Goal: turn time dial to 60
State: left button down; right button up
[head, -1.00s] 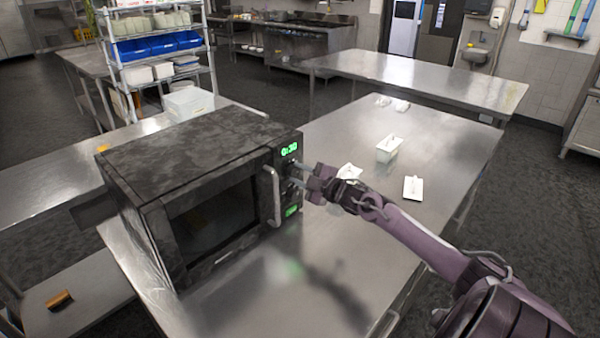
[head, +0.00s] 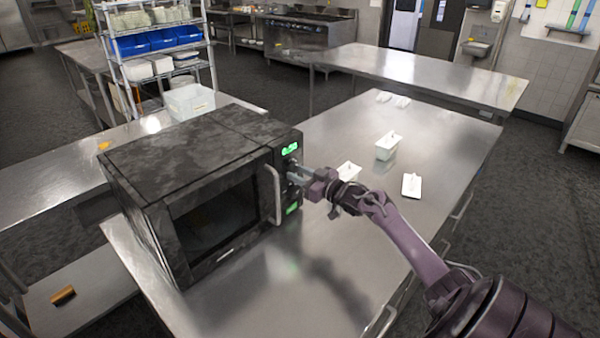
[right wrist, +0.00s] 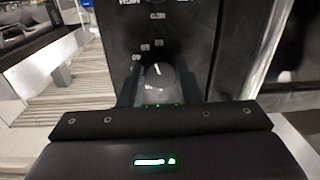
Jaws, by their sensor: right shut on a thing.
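The black microwave (head: 190,160) stands on the steel table, its door shut. Its control panel is at the right of its front, with a lit green display (head: 290,149) too small to read surely. My right gripper (head: 294,177) is at this panel, shut on the time dial. In the right wrist view the round dial (right wrist: 160,82) sits between the dark fingers, with a white pointer line near upright and small numbers around it. The fingers partly hide the dial. My left gripper is not in view.
The vertical door handle (head: 273,195) stands out just left of the gripper. White lidded containers (head: 387,147) sit on the table behind my right arm. The tabletop in front of the microwave is clear.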

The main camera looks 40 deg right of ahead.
jog(key=shift+f+m+p, duration=0.1)
jog(key=shift+m+p, duration=0.25)
jog(key=shift+m, duration=1.35)
jog(key=shift+a, duration=0.1)
jog(key=o, duration=1)
jog(key=shift+s+d+b, duration=0.2)
jog(key=shift+s+b, duration=0.05)
jog(key=shift+s, duration=1.05)
jog(key=shift+s+d+b, duration=0.2)
jog(key=shift+s+b, duration=0.1)
jog(key=shift+s, duration=0.95)
jog(key=shift+s+d+b, duration=0.2)
jog(key=shift+s+b, duration=0.05)
jog(key=shift+s, duration=1.05)
